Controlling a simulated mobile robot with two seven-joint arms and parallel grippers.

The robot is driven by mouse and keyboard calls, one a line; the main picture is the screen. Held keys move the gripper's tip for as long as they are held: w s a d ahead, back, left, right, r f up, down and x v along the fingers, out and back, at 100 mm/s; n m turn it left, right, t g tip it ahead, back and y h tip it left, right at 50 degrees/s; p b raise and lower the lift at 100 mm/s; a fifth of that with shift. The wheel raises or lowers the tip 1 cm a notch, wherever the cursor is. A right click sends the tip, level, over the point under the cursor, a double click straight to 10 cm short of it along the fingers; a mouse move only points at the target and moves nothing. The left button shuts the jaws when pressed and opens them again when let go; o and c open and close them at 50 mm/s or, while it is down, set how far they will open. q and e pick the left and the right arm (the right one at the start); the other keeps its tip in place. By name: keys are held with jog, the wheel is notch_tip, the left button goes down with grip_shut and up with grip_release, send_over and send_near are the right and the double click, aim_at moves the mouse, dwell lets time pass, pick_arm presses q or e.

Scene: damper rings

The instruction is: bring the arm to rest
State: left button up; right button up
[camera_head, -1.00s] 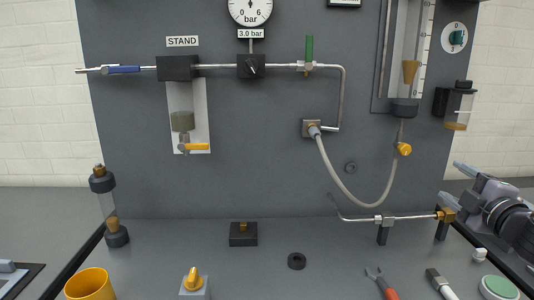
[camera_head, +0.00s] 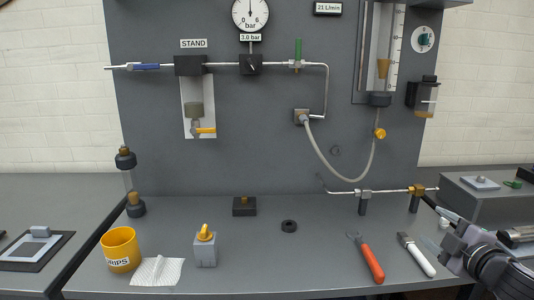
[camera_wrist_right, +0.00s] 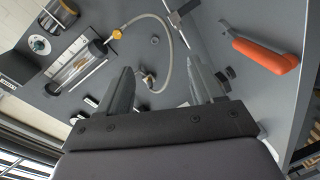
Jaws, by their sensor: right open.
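My right gripper (camera_head: 430,224) is open at the right of the bench in the head view, near the brass end of the bench pipe (camera_head: 385,191). In the right wrist view its two fingers (camera_wrist_right: 161,75) stand apart with nothing held between them. The wrist camera looks at the panel and hose at a tilt. A black ring (camera_head: 289,226) lies on the bench, clear of the gripper. My left gripper is not in view.
A red-handled tool (camera_head: 372,262) and a white-handled brush (camera_head: 420,259) lie left of the gripper. A yellow cup (camera_head: 120,250), a cloth (camera_head: 157,272) and a grey block (camera_head: 205,251) stand or lie at left. The grey panel (camera_head: 230,130) rises behind. The bench middle is mostly clear.

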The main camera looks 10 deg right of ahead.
jog(key=s+a+f+m+g+y, duration=0.1)
jog(key=s+a+f+m, duration=0.1)
jog(key=s+a+f, duration=0.35)
jog(key=s+a+f+m+g, duration=0.1)
jog(key=s+a+f+g, duration=0.15)
jog(key=f, duration=0.65)
jog(key=s+a+f+m+y, duration=0.1)
jog(key=s+a+f+m, duration=0.2)
jog(key=f, duration=0.4)
jog(key=s+a+f+m+g, duration=0.1)
jog(key=s+a+f+m, duration=0.1)
jog(key=s+a+f, duration=0.2)
jog(key=s+a+f+m+g+y, duration=0.1)
jog(key=s+a+f+m, duration=0.1)
jog(key=s+a+f, duration=0.2)
jog(key=s+a, duration=0.3)
jog(key=a, duration=0.2)
jog(key=shift+s+a+f, duration=0.15)
jog(key=shift+f, duration=0.2)
